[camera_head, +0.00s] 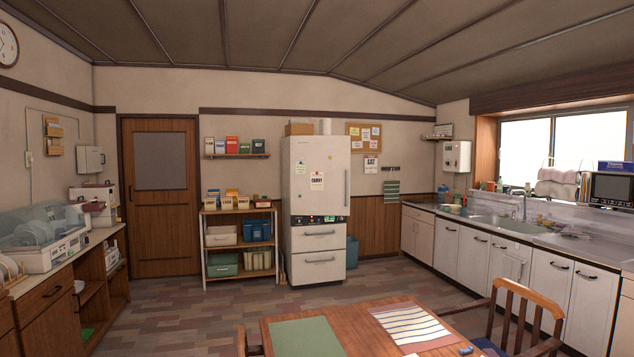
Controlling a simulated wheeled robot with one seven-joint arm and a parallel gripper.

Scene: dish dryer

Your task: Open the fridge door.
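The fridge (315,180) is a tall white unit against the back wall, near the middle of the head view. Its large upper door is shut, with a vertical handle (346,188) along the right edge and a few notes and a small dark item on its front. Below it is a dark control strip (320,219), then two drawer-like fronts with dark horizontal handles, both shut. My gripper is not in view.
A wooden table (385,319) and chair (520,312) stand in the near foreground. A shelf rack (238,273) stands left of the fridge, a blue bin (352,252) right of it. Counters line both sides. Floor (215,305) before the fridge is clear.

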